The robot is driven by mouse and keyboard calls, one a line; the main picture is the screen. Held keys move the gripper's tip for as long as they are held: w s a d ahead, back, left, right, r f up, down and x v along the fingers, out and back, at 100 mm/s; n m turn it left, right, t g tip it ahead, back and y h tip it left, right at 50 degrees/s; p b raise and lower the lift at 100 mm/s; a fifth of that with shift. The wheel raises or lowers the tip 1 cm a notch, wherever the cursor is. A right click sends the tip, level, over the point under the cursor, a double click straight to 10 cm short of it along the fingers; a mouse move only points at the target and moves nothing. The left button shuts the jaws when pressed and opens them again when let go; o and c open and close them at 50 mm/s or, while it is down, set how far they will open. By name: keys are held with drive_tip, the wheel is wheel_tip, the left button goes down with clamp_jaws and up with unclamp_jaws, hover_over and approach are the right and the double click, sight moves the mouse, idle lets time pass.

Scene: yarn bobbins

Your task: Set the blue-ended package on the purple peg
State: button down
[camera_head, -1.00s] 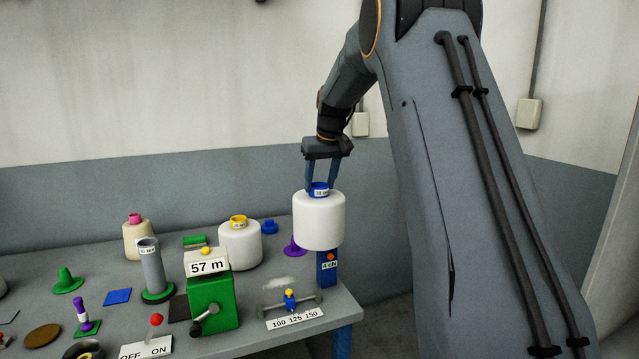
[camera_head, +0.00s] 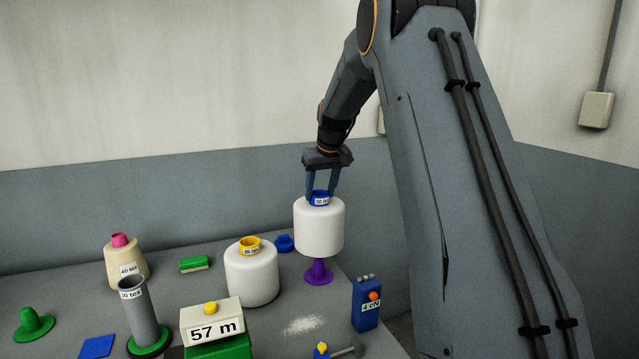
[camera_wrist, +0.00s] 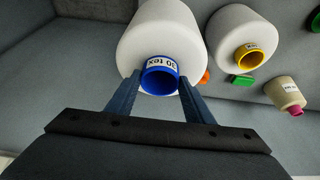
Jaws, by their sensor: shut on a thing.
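The blue-ended package (camera_head: 319,229) is a white yarn cylinder with a blue tube end on top, labelled 30 tex. My gripper (camera_head: 320,196) is shut on its blue end, from above. The package hangs upright. In the wrist view the package (camera_wrist: 160,35) fills the top middle, with the blue end between the fingers of my gripper (camera_wrist: 158,82). The purple peg (camera_head: 318,272) shows directly below the package in the head view, its round base on the table. The peg's top is hidden by the package, so I cannot tell whether they touch.
A yellow-ended white package (camera_head: 252,275) stands to the left, with a blue peg (camera_head: 284,243) behind it. A blue box (camera_head: 366,304) labelled 4 cN stands at the right. A 57 m counter (camera_head: 212,322), a grey tube (camera_head: 138,313) and a pink-ended cone (camera_head: 126,262) are further left.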

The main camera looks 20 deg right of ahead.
sight(319, 199)
drive_tip(key=shift+w+f, duration=0.1)
drive_tip(key=shift+w, duration=0.3)
drive_tip(key=shift+s+a, duration=0.1)
drive_tip(key=shift+f+b, duration=0.5)
drive_tip(key=shift+f, duration=1.05)
